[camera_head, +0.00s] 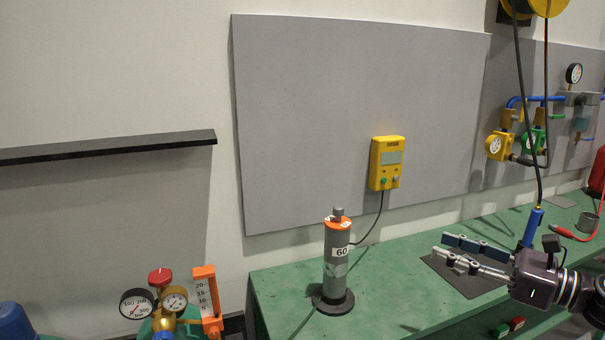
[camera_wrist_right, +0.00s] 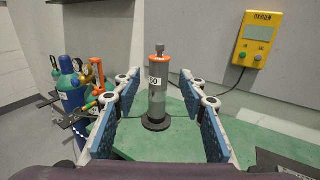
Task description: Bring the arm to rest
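My right gripper (camera_head: 462,252) is at the right of the head view, above the green bench, its fingers pointing left and spread apart. In the right wrist view its two blue-padded fingers (camera_wrist_right: 160,112) stand wide apart with nothing touching them. A grey cylinder with an orange collar and a "60" label (camera_head: 337,262) stands upright on a round dark base on the bench. It also shows between and beyond the fingers in the right wrist view (camera_wrist_right: 158,98). In the head view it is well to the left of the gripper. My left gripper does not show.
The green bench (camera_head: 400,300) is mostly clear around the cylinder. A yellow meter (camera_head: 387,163) hangs on the grey panel. A blue-handled tool (camera_head: 532,228) on a hose is close to my right gripper. Gauges (camera_head: 137,303) and an orange scale piece (camera_head: 207,300) are at lower left.

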